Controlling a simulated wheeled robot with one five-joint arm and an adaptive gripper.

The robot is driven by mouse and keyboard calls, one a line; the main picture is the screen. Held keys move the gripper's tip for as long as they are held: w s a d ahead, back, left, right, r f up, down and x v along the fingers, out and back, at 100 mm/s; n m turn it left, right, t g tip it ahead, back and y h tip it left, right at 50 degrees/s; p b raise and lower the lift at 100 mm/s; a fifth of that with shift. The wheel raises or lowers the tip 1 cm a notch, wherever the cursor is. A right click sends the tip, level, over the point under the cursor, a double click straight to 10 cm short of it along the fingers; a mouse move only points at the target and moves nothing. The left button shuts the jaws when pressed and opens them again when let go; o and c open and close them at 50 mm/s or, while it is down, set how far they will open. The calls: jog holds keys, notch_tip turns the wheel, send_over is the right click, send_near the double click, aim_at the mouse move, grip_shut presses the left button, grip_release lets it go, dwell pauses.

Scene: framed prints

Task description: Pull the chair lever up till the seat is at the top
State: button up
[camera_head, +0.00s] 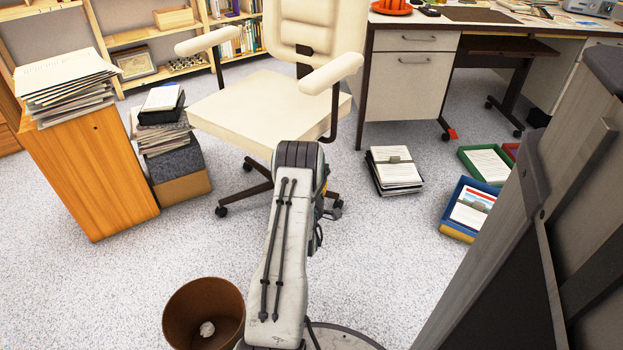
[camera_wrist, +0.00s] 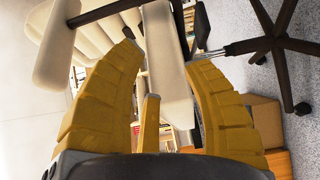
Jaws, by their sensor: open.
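The cream office chair (camera_head: 240,108) stands ahead of my arm in the head view, on a dark wheeled base. My arm covers the front corner of its seat and part of its base. In the sideways-turned wrist view my gripper (camera_wrist: 165,48) is open, its yellow fingers apart. The pale seat edge (camera_wrist: 165,85) shows between the fingers, beyond them. The chrome seat post (camera_wrist: 230,48) lies by the right fingertip. A dark part (camera_wrist: 202,25) beside the seat may be the lever; I cannot tell. I see no contact.
An orange wood cabinet (camera_head: 90,175) with paper stacks stands left. A brown waste bin (camera_head: 203,315) is near my arm's base. A paper pile (camera_head: 393,170) and trays (camera_head: 467,207) lie right of the chair. A desk (camera_head: 412,70) stands behind. Carpet is clear between.

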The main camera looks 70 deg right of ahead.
dwell(0.4)
jog(key=w+a+r+t+y+p, duration=0.25)
jog(key=w+r+p, duration=0.35)
jog(key=w+r, duration=0.45)
jog(key=w+a+r+m+t+y+p, duration=0.1)
jog(key=w+a+r+y+p, duration=0.3)
jog(key=w+a+r+p, duration=0.45)
jog(key=w+a+r+t+y+p, duration=0.1)
jog(key=w+a+r+y+p, duration=0.4)
jog(key=a+r, duration=0.75)
jog(key=s+a+r+m+g+y+p, duration=0.1)
jog(key=s+a+r+y+p, duration=0.2)
jog(key=a+r, duration=0.65)
jog(key=s+a+r+g+y+p, duration=0.15)
jog(key=a+r+p, duration=0.45)
jog(key=a, duration=0.7)
jog(key=s+a+r+g+p, duration=0.1)
jog(key=s+a+r+p, duration=0.1)
jog(key=s, duration=0.3)
jog(key=s+a+r+g+y+p, duration=0.1)
jog(key=s+a+r+p, duration=0.1)
jog(key=s+a, duration=0.3)
jog(key=s+a+r+m+g+p, duration=0.1)
jog(key=s+a+r+p, duration=0.2)
jog(key=s, duration=0.4)
jog(key=shift+a+r, duration=0.3)
jog(key=shift+a, duration=0.15)
